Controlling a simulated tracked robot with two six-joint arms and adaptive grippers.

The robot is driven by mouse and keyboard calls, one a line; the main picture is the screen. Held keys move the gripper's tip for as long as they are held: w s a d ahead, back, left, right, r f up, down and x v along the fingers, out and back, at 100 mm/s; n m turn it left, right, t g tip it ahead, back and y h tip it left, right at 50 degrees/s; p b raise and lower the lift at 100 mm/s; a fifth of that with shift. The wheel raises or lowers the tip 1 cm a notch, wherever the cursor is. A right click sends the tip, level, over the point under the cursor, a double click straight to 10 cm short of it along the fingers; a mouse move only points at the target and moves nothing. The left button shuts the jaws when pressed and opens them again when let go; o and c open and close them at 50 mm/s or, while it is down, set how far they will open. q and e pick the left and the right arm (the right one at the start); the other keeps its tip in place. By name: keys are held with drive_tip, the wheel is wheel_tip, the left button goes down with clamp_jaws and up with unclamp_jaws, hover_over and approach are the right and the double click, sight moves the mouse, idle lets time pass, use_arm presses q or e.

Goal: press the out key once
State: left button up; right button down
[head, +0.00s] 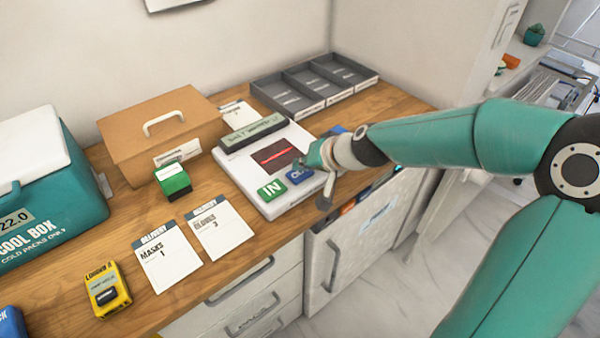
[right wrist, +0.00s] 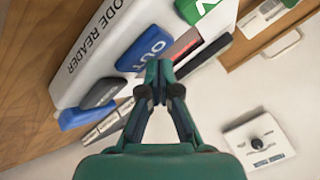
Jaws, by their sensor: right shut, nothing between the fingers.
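The white code reader (head: 233,167) lies on the wooden counter, with a dark screen showing a red line. Its green IN key (head: 271,190) and blue OUT key (head: 298,175) are at the front edge. In the head view my right gripper (head: 325,197) is at the right of the OUT key, which its arm partly covers. In the right wrist view the shut, empty fingertips (right wrist: 159,66) are at the edge of the OUT key (right wrist: 143,48); I cannot tell whether they touch it. A dark key (right wrist: 101,92) is beside it. My left gripper is out of view.
A grey divided tray (head: 315,85) stands behind the reader. A brown box (head: 130,150), green block (head: 173,181), two delivery cards (head: 164,265) (head: 222,240), a yellow logger (head: 105,290) and a teal cool box (head: 50,220) are to the left. The counter's front edge is close.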

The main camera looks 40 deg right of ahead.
sight(303, 173)
drive_tip(key=shift+f+b, duration=0.5)
drive_tip(key=shift+b, duration=0.05)
idle(0.6)
drive_tip(key=shift+r, duration=0.1)
idle(0.3)
drive_tip(key=shift+r+p, duration=0.85)
drive_tip(key=shift+r, duration=0.1)
wheel_tip(303, 173, up, 5)
drive_tip(key=p, duration=0.4)
drive_tip(key=shift+p, duration=0.4)
